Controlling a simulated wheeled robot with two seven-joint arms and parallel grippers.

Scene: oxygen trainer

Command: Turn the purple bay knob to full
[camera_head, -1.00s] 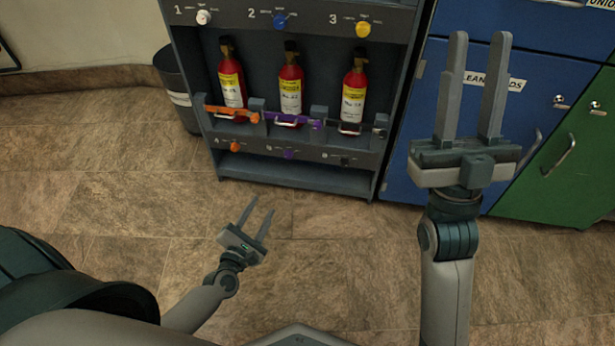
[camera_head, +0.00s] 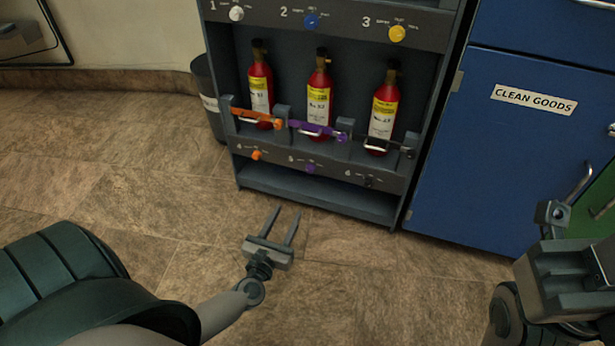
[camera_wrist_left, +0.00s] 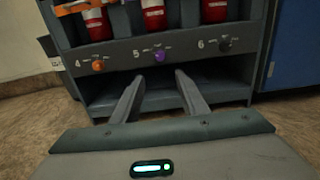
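The purple bay knob (camera_head: 310,168) sits on the lower panel of the grey rack, in the middle place marked 5. It also shows in the left wrist view (camera_wrist_left: 159,56), above and beyond the fingers. A purple latch bar (camera_head: 318,130) crosses the middle red bottle (camera_head: 318,95) above it. My left gripper (camera_head: 286,215) is open and empty, in front of and below the rack's lower panel, apart from the knob. It also shows in the left wrist view (camera_wrist_left: 157,85). My right gripper (camera_head: 570,250) is at the right edge; its fingers are partly cut off.
An orange knob (camera_head: 257,155) and a black knob (camera_head: 368,181) flank the purple one. White, blue and yellow knobs line the top panel (camera_head: 345,22). A bin (camera_head: 207,95) stands left; a blue cabinet (camera_head: 490,150) stands right. The floor in front is clear.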

